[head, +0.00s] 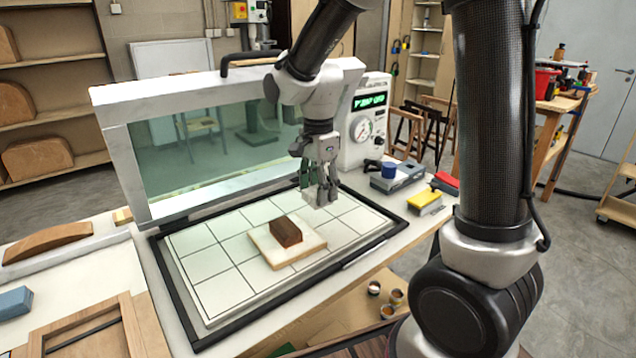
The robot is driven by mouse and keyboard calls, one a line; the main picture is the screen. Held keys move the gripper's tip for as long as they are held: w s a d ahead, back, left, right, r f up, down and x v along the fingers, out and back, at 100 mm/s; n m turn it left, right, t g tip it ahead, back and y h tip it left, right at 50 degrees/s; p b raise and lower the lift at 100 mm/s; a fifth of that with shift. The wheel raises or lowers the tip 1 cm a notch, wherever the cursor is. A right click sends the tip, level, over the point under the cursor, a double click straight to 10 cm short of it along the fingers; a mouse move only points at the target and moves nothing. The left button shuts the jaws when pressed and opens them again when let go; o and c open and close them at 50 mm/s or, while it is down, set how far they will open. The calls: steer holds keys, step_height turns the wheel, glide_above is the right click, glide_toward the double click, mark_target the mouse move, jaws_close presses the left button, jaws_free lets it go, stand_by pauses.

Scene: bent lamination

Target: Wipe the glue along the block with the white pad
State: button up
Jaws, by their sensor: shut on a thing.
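A dark brown block (285,231) sits on a pale flat board (268,257) on the gridded white plate. My gripper (320,192) is above the plate, to the right of the block and a little higher in the picture, apart from it. It points down and is shut on a small pale thing between its fingertips, which looks like the white pad; the fingers hide most of it. I cannot make out the glue on the block at this size.
The gridded plate (208,283) has a dark raised frame. Behind it stands a white machine with a glass front (200,150) and a gauge (361,129). A yellow block (425,203) and a blue-topped grey thing (397,177) lie to the right. The plate's left side is clear.

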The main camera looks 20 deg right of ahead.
glide_above(305, 225)
steer(key=s+d, duration=0.1)
steer(key=s, duration=0.2)
steer(key=f, duration=0.7)
steer(key=shift+s+f, duration=0.2)
steer(key=shift+f, duration=0.15)
steer(key=shift+w+a+f, duration=0.15)
steer(key=shift+w+f, duration=0.05)
steer(key=shift+f, duration=0.1)
steer(key=w, duration=0.2)
steer(key=w+a, duration=0.1)
steer(key=w, duration=0.1)
steer(key=shift+s+d+r, duration=0.1)
steer(key=shift+s+d, duration=0.1)
steer(key=shift+s, duration=0.55)
steer(key=shift+s+d+f, duration=0.1)
steer(key=shift+s+d, duration=0.05)
steer(key=shift+s, duration=0.55)
steer(key=shift+s+d+r, duration=0.1)
steer(key=shift+s+d, duration=0.1)
steer(key=shift+s, duration=0.55)
steer(key=shift+f, duration=0.35)
steer(key=shift+w, duration=0.15)
steer(key=shift+w+a+r, duration=0.1)
steer(key=shift+w+a, duration=0.1)
steer(key=shift+w, duration=0.5)
steer(key=shift+w, duration=0.1)
steer(key=shift+w+a, duration=0.2)
steer(key=shift+w, duration=0.5)
